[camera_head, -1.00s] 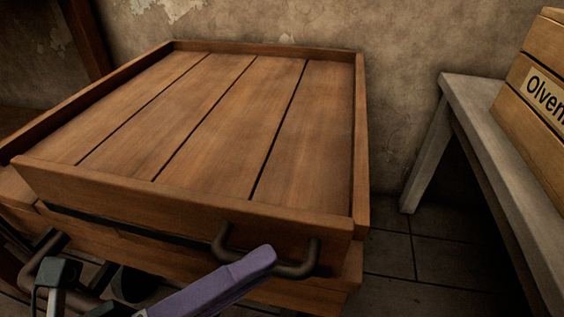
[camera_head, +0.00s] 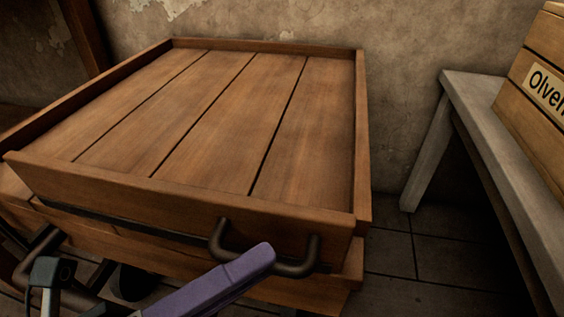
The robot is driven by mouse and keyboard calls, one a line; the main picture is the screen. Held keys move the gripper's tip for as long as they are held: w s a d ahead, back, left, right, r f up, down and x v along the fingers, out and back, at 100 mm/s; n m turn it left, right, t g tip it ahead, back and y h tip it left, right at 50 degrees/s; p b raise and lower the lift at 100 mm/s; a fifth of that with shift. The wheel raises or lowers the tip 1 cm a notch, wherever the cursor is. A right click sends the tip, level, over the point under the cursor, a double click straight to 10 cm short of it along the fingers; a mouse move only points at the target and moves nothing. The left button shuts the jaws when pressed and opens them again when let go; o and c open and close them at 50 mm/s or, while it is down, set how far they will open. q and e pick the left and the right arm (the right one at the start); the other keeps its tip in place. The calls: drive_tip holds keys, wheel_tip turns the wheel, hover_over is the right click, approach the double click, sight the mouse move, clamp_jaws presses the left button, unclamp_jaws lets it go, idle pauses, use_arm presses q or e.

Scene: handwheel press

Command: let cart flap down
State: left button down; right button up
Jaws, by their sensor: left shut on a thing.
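The cart flap (camera_head: 230,120) looks like the broad brown slatted panel with raised rims, lying nearly flat over the lower wooden body (camera_head: 345,290). A dark gap shows between them along the front. A dark bent handle (camera_head: 298,269) is fixed to the flap's front board. My left gripper (camera_head: 255,262) comes in from the lower left, its long purple finger crossing in front of the handle. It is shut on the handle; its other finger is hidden. My right gripper is not in view.
A pale grey bench (camera_head: 470,120) stands at the right, bearing a wooden crate (camera_head: 520,95) with a lettered label. A stained wall (camera_head: 400,40) is close behind the flap. Dark floor tiles (camera_head: 390,255) show between cart and bench.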

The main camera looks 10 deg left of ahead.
use_arm(q)
drive_tip(key=f+m+h+b, duration=0.1)
drive_tip(key=b, duration=0.2)
drive_tip(key=s+f+m+h+b, duration=0.1)
drive_tip(key=m+b, duration=0.1)
drive_tip(key=b, duration=0.1)
drive_tip(key=s+m+h+b, duration=0.1)
drive_tip(key=m+h+b, duration=0.1)
drive_tip(key=b, duration=0.1)
drive_tip(key=shift+f, duration=0.4)
drive_tip(key=shift+r, duration=0.1)
